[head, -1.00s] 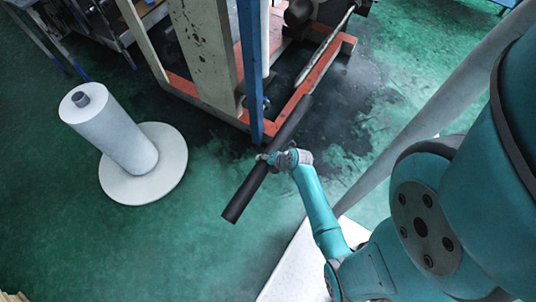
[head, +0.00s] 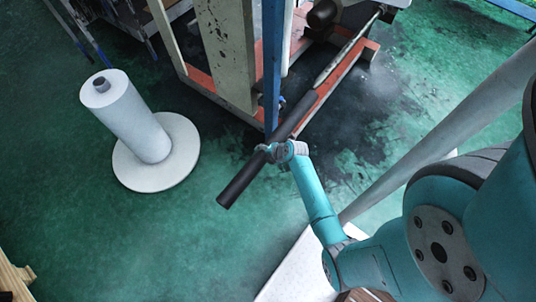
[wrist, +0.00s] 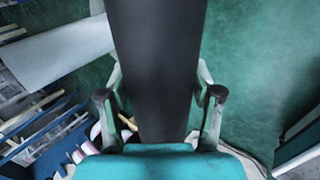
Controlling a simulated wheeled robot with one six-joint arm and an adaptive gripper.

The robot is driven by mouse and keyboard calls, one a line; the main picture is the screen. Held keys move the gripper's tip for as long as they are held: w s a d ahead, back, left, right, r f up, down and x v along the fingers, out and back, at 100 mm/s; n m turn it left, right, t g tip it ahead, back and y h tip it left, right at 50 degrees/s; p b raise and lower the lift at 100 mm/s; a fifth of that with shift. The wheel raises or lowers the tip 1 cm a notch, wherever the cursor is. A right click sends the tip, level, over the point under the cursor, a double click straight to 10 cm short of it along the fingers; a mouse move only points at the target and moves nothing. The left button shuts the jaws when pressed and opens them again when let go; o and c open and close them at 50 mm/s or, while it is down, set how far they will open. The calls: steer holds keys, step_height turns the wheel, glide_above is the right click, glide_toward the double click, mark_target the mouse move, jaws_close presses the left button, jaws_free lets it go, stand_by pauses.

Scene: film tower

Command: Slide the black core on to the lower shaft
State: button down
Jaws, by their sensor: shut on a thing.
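The black core (head: 238,183) is a long dark tube, held slantwise above the green floor. My gripper (head: 272,151) is shut on it near its middle. In the wrist view the core (wrist: 158,65) runs between the two fingers (wrist: 158,95). The lower shaft (head: 347,50) is a thin, pale, worn rod reaching out from the machine at the top. The core's far end (head: 312,98) lies close to the shaft's near tip and looks roughly in line with it. I cannot tell whether the tip is inside the core.
The machine's orange base frame (head: 347,73) and blue post (head: 272,60) stand close beside the core. A white roll (head: 125,115) stands on a round white disc (head: 182,170) at left. A grey slanted pole (head: 440,125) is at right. Open green floor lies at lower left.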

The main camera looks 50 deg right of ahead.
mark_target(276, 132)
steer(key=shift+w+d, duration=0.1)
steer(key=shift+w, duration=1.05)
steer(key=shift+w+d, duration=0.1)
steer(key=shift+d, duration=5.35)
